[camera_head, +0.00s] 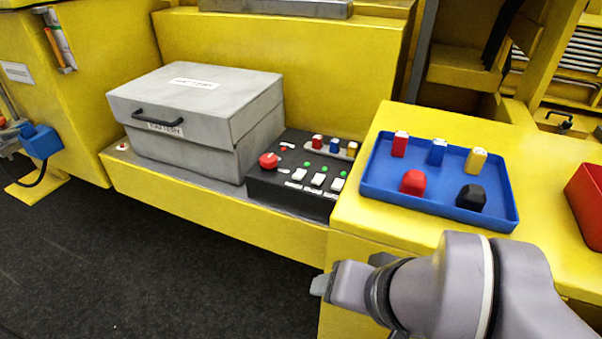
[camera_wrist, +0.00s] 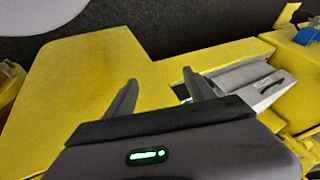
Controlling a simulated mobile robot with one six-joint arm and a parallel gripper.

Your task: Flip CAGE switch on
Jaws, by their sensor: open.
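A black control box (camera_head: 296,180) sits on the yellow ledge, between the grey battery case and the blue tray. Its face has a red knob (camera_head: 269,160) and several white switches, one of them here (camera_head: 318,179), with small green lights above. The labels are too small to read, so I cannot tell which switch is CAGE. My gripper (camera_head: 322,283) is in front of the yellow bench, below and apart from the control box. In the wrist view my gripper (camera_wrist: 160,92) is open and empty, its two fingers spread over yellow surface.
A grey battery case (camera_head: 205,110) with a black handle stands left of the control box. A blue tray (camera_head: 376,187) with several coloured blocks is on the bench to its right. A red bin (camera_head: 588,205) is at the right edge. Dark floor (camera_head: 130,270) lies open in front.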

